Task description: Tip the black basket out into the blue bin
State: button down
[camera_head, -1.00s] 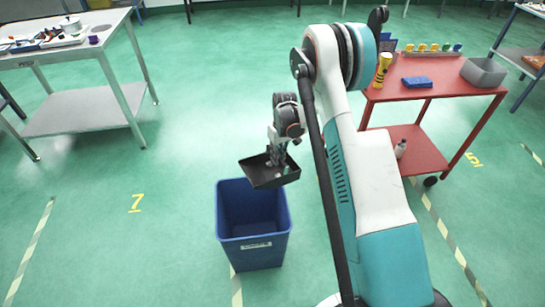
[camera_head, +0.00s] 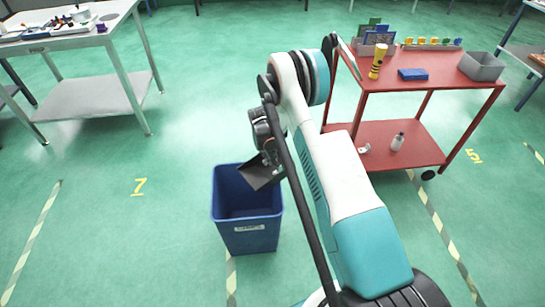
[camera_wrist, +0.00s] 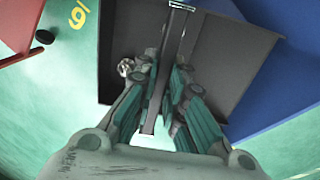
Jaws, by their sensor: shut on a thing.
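The black basket (camera_head: 257,175) is tilted over the blue bin (camera_head: 248,229), above the right part of its opening. My gripper (camera_head: 268,159) is at the basket's upper side, partly hidden by my arm. In the wrist view my gripper (camera_wrist: 163,85) is shut on a thin upright strip in the middle of the basket (camera_wrist: 232,62). A small round shiny piece (camera_wrist: 125,68) shows in the basket, left of the fingers. The blue bin (camera_wrist: 283,85) shows behind the basket at the right. The inside of the bin looks dark, and I cannot tell what lies in it.
A red cart (camera_head: 440,84) at the right carries a yellow torch (camera_head: 376,61), a blue block (camera_head: 412,74) and a grey box (camera_head: 482,66), with a white bottle (camera_head: 397,141) below. A grey table (camera_head: 75,40) stands at the left. The floor around the bin is clear.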

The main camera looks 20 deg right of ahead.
jog(key=s+a+r+t+h, duration=0.2)
jog(key=a+r+h, duration=0.1)
jog(key=a+h, duration=0.8)
jog(key=shift+s, duration=0.15)
dwell(1.8)
dwell(0.4)
